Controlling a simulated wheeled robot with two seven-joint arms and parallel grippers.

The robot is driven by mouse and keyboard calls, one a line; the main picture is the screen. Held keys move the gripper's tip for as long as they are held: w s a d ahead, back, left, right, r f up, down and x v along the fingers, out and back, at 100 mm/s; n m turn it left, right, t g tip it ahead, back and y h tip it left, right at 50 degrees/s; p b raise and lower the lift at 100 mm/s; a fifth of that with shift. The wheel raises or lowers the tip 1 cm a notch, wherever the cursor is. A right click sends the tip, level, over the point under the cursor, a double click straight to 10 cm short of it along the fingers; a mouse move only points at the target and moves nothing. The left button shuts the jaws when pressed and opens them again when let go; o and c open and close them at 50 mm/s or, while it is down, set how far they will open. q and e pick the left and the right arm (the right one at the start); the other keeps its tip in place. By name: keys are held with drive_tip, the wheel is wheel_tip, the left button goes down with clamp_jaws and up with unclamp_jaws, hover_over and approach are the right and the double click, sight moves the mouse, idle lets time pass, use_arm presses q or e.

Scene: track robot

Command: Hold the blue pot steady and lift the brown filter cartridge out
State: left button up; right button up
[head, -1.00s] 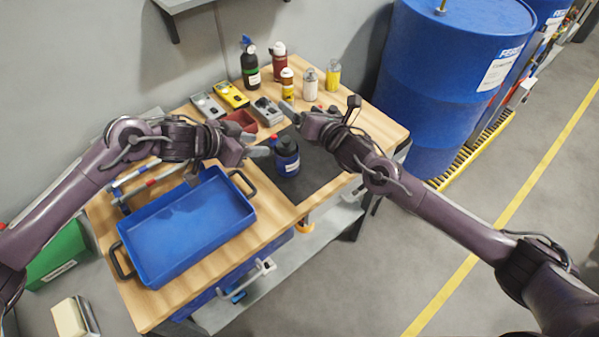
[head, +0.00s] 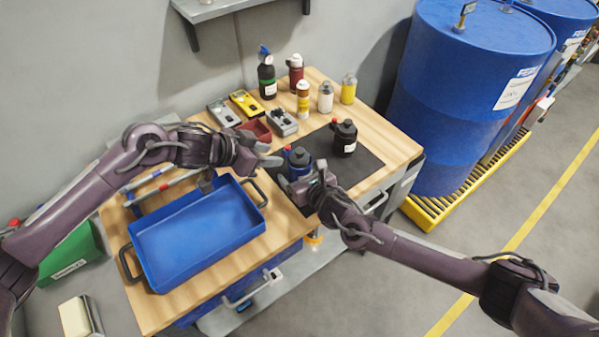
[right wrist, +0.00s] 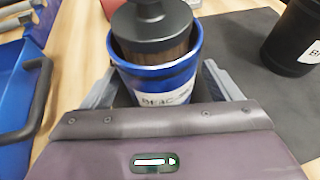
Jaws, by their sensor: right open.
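The blue pot (head: 299,165) stands upright on a dark mat. It also shows in the right wrist view (right wrist: 160,88), with a pale label on its front. The filter cartridge (right wrist: 163,54) sits inside it; a strip of its brown side shows under a black cap, and its lower part is hidden by the pot. My right gripper (right wrist: 158,82) is open, with its fingers on either side of the pot; contact cannot be told. My left gripper (head: 268,155) is open and empty, just left of the pot in the head view.
A black pot (head: 345,140) stands right of the blue one on the mat (head: 362,168). A blue tray (head: 195,233) lies at the front left. Bottles (head: 303,98), grey and yellow devices (head: 245,103) and a red bin (head: 256,129) fill the back.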

drive_tip(key=shift+w+a+f, duration=0.15)
drive_tip(key=shift+w+a, duration=0.1)
drive_tip(key=shift+w, duration=0.25)
drive_tip(key=c, duration=1.2)
